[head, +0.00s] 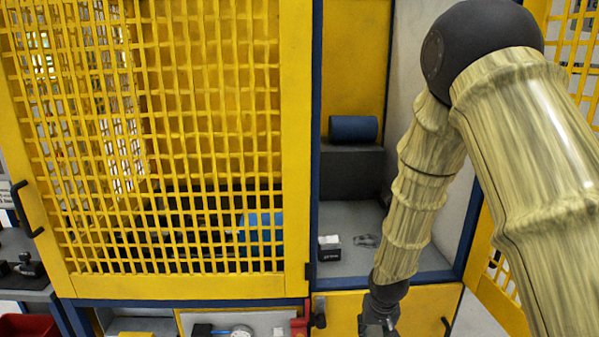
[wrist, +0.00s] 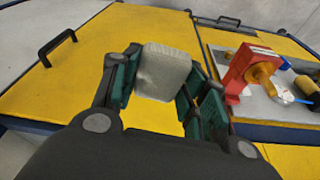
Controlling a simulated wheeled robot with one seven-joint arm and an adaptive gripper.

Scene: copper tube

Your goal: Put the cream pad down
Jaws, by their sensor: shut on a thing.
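The cream pad (wrist: 165,68) shows in the wrist view as a pale, rounded block. It sits between the green-lined fingers of my gripper (wrist: 160,88), which is shut on it. The pad's lower end is partly hidden by the fingers. Beyond it in the wrist view is a yellow panel (wrist: 85,65) with a black handle. In the head view only the upper part of my gripper (head: 380,318) shows at the bottom edge, and the pad is not visible there.
A red bracket (wrist: 240,70) with an orange part stands on a grey surface at right in the wrist view, near a yellow-and-black tool. A yellow mesh door (head: 210,150) fills the head view's left. A blue roll (head: 353,128) and small black box (head: 329,250) are in the cabinet.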

